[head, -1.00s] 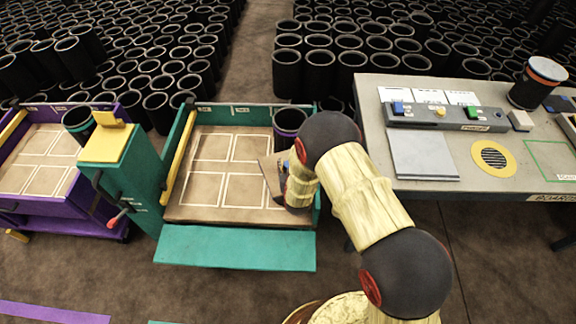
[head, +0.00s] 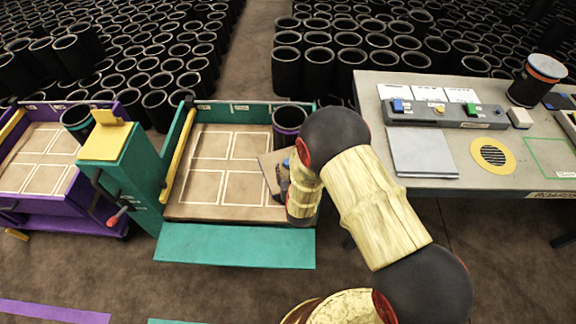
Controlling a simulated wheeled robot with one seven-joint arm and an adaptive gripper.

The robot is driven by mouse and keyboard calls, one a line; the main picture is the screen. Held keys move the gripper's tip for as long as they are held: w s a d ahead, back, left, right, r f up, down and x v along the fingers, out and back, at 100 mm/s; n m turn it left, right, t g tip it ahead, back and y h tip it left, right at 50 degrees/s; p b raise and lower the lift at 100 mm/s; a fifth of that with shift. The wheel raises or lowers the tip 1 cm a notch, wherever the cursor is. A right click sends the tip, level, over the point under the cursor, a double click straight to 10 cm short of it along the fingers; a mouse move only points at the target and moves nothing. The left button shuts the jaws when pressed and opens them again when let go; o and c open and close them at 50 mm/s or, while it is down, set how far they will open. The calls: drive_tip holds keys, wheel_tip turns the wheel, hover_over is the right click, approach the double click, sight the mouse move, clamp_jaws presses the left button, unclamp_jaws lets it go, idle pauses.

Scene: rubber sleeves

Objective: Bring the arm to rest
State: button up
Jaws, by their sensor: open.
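My arm, with pale yellow links and dark round joints, reaches from the bottom right up and over the right side of the teal cart (head: 235,247). My gripper (head: 277,178) is over the right part of the cart's tan deck, close to a dark sleeve with a purple band (head: 289,124) at the back right corner. My wrist hides much of the gripper, and its fingertips are hard to make out. It is open, and I see nothing held in it.
A purple cart (head: 68,213) stands at the left, holding a sleeve with a teal band (head: 77,124). Many black sleeves fill the back. The front floor is largely clear.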

drive_tip(key=v, duration=0.5)
drive_tip(key=shift+s, duration=0.15)
